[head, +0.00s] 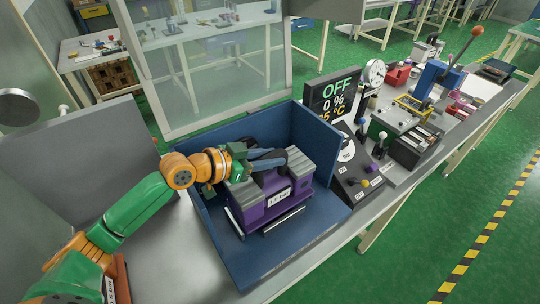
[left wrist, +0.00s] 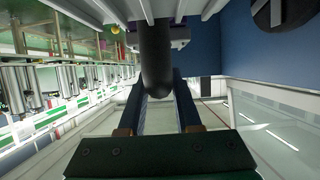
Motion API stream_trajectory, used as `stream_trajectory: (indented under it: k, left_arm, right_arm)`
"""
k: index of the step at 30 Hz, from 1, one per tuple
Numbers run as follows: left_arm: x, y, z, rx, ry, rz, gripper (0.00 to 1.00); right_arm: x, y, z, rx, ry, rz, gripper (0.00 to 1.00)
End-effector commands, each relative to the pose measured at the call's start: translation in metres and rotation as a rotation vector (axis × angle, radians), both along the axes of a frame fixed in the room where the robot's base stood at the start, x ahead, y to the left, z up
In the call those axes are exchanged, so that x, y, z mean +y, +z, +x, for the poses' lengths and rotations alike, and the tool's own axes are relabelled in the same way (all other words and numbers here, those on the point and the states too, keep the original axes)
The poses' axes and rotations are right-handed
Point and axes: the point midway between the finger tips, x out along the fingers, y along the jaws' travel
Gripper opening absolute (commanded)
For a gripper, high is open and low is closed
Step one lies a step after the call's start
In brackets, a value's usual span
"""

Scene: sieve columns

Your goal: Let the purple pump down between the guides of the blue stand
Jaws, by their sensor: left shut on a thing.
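The purple pump (head: 268,208), with grey ribbed blocks on top and a small white label, is inside the open-fronted blue stand (head: 322,150). Pale metal guide bars (head: 286,220) show low in front of it. I cannot tell whether its base touches the stand's floor. My left gripper (head: 272,160) reaches in from the left and is shut on the pump's dark handle on top. In the left wrist view the blue fingers (left wrist: 160,85) lie either side of the black handle bar (left wrist: 156,50). The pump's far side is hidden. My right gripper is not in view.
Right of the stand is a control panel (head: 358,180) with levers and a display reading OFF and 0 %. Beyond it, gauges, boxes and a blue press (head: 432,80) crowd the bench. A grey panel (head: 85,150) stands left. A glass enclosure (head: 215,60) is behind.

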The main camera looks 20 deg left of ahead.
Motion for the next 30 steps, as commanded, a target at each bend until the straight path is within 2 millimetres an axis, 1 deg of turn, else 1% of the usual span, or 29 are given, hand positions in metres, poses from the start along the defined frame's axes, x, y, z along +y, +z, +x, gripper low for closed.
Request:
stream_trajectory:
  k: [28,29,30]
  left_arm:
    - [0.000,-0.018,0.000,-0.006,0.000,-0.002,0.00]
    - [0.000,-0.018,0.000,-0.006,0.000,-0.002,0.35]
    - [0.000,-0.018,0.001,-0.006,0.000,-0.002,0.46]
  right_arm:
    - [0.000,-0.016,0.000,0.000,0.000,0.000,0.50]
    - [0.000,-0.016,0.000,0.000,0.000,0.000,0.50]
    - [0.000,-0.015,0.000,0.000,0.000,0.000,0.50]
